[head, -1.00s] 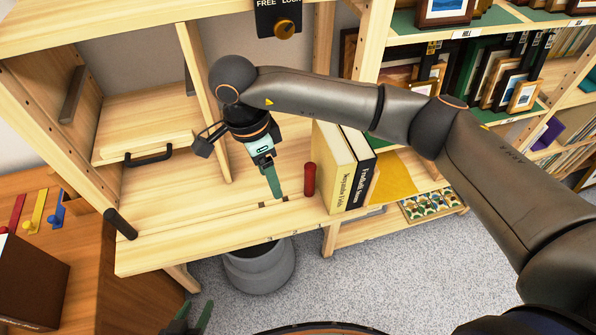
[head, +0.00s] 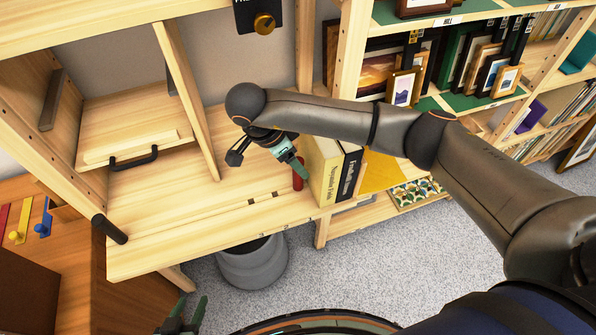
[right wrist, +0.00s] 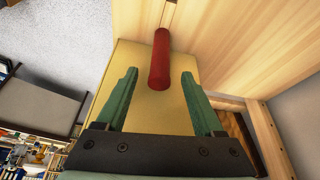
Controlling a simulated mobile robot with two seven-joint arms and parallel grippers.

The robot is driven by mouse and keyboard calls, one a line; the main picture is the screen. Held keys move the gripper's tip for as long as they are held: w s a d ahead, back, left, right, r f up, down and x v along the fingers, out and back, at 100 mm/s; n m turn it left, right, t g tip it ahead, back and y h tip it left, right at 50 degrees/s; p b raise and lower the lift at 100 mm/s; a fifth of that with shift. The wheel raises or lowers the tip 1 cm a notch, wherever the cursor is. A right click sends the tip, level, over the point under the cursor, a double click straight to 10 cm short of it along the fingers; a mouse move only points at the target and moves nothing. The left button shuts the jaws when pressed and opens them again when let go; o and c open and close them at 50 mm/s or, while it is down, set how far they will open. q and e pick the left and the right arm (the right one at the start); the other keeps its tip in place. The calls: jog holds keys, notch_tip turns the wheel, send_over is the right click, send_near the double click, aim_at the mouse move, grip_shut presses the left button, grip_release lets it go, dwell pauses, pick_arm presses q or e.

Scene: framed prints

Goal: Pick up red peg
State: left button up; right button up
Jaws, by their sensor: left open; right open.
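The red peg (head: 298,181) stands upright on the wooden shelf board, just left of the books. My right gripper (head: 301,168) is at the peg's upper part in the head view, its fingers partly covering it. In the right wrist view my right gripper (right wrist: 159,74) is open. The red peg (right wrist: 159,60) shows between and beyond its fingertips, with a visible gap on each side. Whether the fingers reach around the peg is hard to tell. My left gripper (head: 191,308) is open and empty at the bottom edge of the head view, low in front of the shelf.
A cream book (head: 325,172) and a black book (head: 350,172) stand close to the peg's right. A grey bin (head: 252,264) stands below the board.

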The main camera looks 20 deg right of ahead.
aim_at(298, 177)
jog(key=shift+x, duration=1.3)
grip_shut()
